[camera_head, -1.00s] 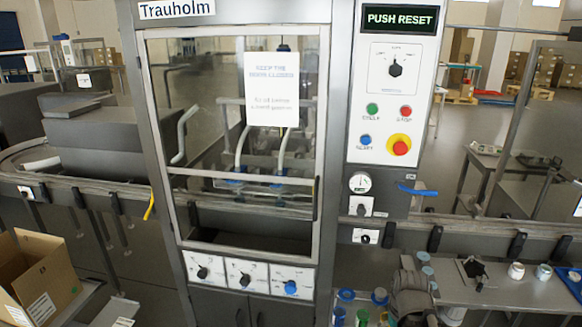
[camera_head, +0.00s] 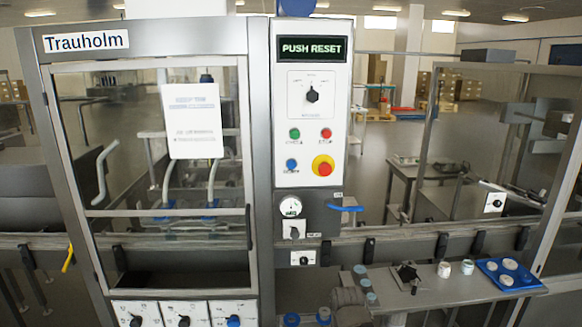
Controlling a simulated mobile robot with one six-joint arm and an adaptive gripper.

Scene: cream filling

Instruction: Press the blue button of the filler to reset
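The filler (camera_head: 258,140) is a grey cabinet labelled Trauholm with a glass door. Its white control panel (camera_head: 305,215) carries a display (camera_head: 312,48) reading PUSH RESET. The blue button (camera_head: 291,165) is at the panel's lower left, below a green button (camera_head: 295,134). A red button (camera_head: 326,133) is at the right, above a red emergency stop on a yellow ring (camera_head: 323,166). Nothing covers the blue button. A grey rounded part at the bottom edge seems to be my arm. My gripper's fingers do not show.
A side shelf (camera_head: 425,292) at lower right holds small jars and a blue tray (camera_head: 535,283) with white round items. A blue-handled valve (camera_head: 347,208) sticks out below the panel. A conveyor runs along both sides of the filler. The space before the panel looks clear.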

